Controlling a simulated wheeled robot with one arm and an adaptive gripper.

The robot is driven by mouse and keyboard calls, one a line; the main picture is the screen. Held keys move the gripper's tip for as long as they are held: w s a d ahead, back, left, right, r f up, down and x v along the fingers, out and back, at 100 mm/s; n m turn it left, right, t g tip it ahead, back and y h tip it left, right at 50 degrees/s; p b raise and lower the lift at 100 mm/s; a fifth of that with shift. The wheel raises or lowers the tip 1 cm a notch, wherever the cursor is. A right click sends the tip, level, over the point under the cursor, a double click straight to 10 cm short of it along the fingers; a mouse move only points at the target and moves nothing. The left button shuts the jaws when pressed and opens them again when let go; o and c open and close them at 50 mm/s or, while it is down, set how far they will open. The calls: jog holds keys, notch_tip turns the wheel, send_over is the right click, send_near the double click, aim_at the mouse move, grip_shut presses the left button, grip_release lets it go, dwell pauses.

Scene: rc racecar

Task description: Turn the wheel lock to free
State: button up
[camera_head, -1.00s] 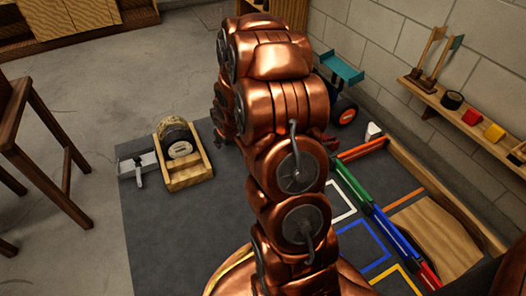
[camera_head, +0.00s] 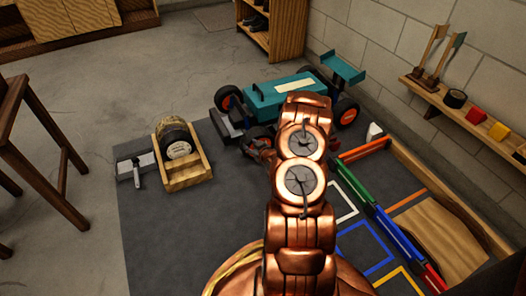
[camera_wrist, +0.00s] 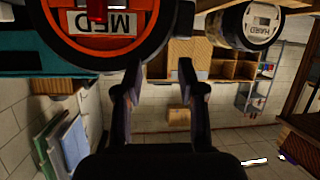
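The teal racecar (camera_head: 275,95) with black tyres and orange rims stands on the dark mat, partly behind my arm. In the wrist view, a car wheel (camera_wrist: 140,28) with an orange rim and a "MED" label fills the upper left. A small red piece (camera_wrist: 95,8) at its hub is cut off by the top edge; I cannot tell whether it is the wheel lock or how it is turned. My gripper (camera_wrist: 160,72) is open and empty, its fingers apart below and right of the wheel. In the head view it is largely hidden beside the near front wheel.
A tyre (camera_head: 176,139) sits in a wooden cradle (camera_head: 188,183) at left, beside a grey metal tool (camera_head: 138,172). A "HARD" tyre (camera_wrist: 235,25) shows in the wrist view. Coloured rails (camera_head: 385,225) and a wall shelf (camera_head: 465,120) are at right.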

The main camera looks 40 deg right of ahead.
jog(key=s+d+f+m+t+h+b, duration=0.2)
jog(key=s+d+f+t+h, duration=0.15)
jog(key=s+f, duration=0.35)
jog(key=r+b+x, duration=0.1)
jog(key=b+x, duration=0.2)
jog(key=x, duration=0.3)
jog(key=shift+r+y, duration=0.15)
jog(key=shift+y, duration=0.1)
jog(key=shift+c, duration=0.2)
grip_shut()
